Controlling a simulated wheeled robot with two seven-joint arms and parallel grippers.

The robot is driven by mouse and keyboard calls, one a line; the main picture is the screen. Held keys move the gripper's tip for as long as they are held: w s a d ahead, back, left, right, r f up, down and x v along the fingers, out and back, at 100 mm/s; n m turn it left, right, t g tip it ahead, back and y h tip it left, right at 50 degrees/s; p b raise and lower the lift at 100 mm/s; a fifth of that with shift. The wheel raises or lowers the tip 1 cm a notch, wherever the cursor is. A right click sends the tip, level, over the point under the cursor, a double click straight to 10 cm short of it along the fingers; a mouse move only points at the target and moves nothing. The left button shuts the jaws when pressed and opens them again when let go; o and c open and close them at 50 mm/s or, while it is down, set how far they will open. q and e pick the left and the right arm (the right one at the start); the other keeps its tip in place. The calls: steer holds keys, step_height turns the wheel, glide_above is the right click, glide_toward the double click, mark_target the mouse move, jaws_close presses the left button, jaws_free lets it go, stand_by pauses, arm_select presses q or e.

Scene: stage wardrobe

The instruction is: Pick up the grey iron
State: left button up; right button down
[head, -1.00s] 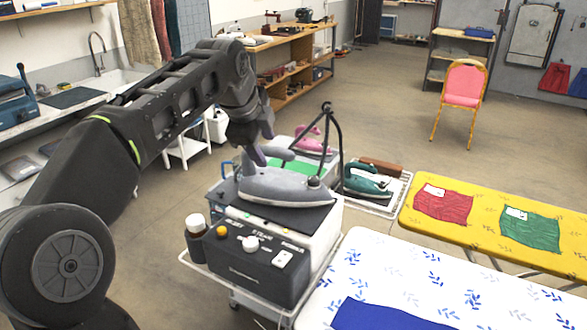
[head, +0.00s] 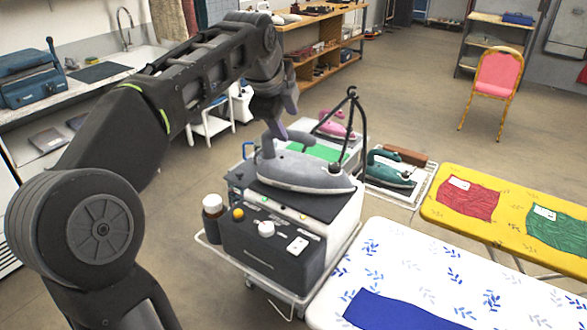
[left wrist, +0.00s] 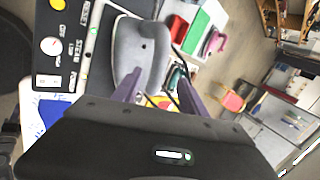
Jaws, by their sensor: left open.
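The grey iron (head: 305,170) rests on the dark top of a steam station (head: 270,240) on a wheeled cart. It also shows in the left wrist view (left wrist: 138,55). My left gripper (head: 284,128) is open, just above and behind the iron's rear handle end in the head view. In the left wrist view its two purple fingers (left wrist: 158,88) point toward the iron, with the iron's grey body beyond and between them. I cannot tell whether a finger touches the iron. My right gripper is not in view.
A black hose stand (head: 364,135) rises behind the iron. A pink iron (head: 338,130) and a green iron (head: 388,172) stand behind. A brown bottle (head: 212,220) is at the station's left. A white patterned ironing board (head: 430,265) is close on the right.

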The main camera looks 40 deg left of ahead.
mark_target(289, 131)
arm_select(q)
steer(key=shift+f, duration=0.1)
steer(key=x, duration=0.2)
steer(key=p+x, duration=0.1)
steer(key=x, duration=0.2)
steer(key=shift+s+a+f, duration=0.15)
steer(key=shift+a, duration=0.05)
steer(key=shift+c, duration=0.5)
jaws_close()
stand_by(0.4)
steer(key=shift+r, duration=0.2)
